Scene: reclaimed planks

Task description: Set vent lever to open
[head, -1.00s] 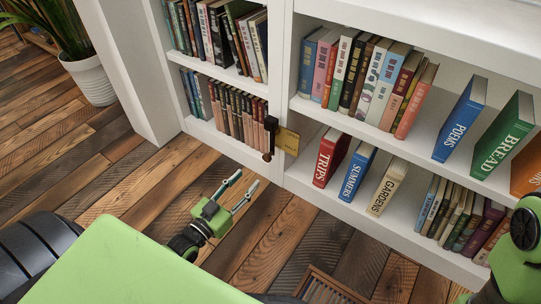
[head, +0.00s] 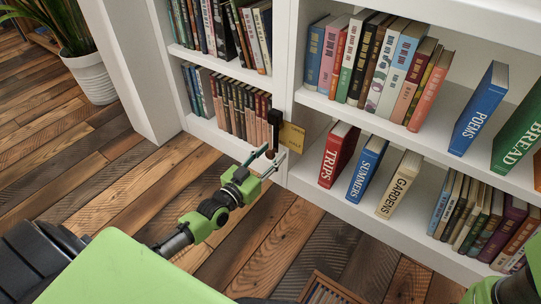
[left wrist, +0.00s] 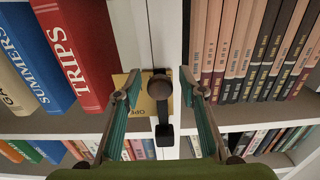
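The vent lever (head: 273,131) is a dark handle on the white upright of the bookcase, hanging down beside a brass plate (head: 292,137). In the left wrist view the lever (left wrist: 161,108) has a round knob and a square block, and the plate (left wrist: 130,88) shows part of the word "OPEN". My left gripper (head: 273,157) is open and empty, its tips close to the lever's lower end. In the left wrist view its teal fingers (left wrist: 161,95) stand apart on either side of the lever; I cannot tell any contact. My right gripper is out of view.
The white bookcase (head: 294,60) holds several rows of books on both sides of the upright. The red TRIPS book (head: 337,157) stands near the plate. A potted plant (head: 92,75) is at the far left. The plank floor before the bookcase is mostly clear.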

